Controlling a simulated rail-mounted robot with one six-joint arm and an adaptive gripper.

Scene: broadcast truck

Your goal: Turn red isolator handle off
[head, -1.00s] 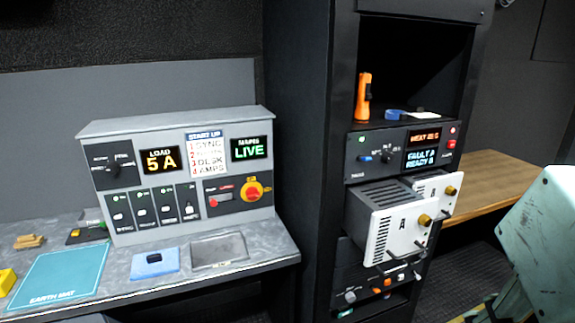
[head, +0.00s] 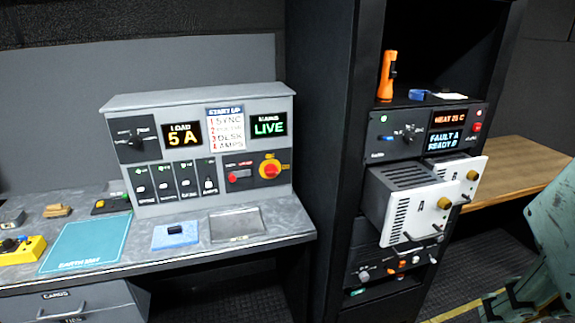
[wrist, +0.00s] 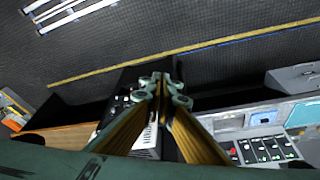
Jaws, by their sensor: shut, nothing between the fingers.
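In the head view only part of my green arm shows at the right edge; the gripper is out of that frame.
A black rack (head: 345,150) stands right of the panel, with two white-fronted modules (head: 415,215) sliding out toward me. An orange torch (head: 387,75) stands on its shelf. The desk (head: 290,225) holds a teal earth mat (head: 85,248) and a blue item (head: 175,236). A wooden bench (head: 515,165) is at right.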

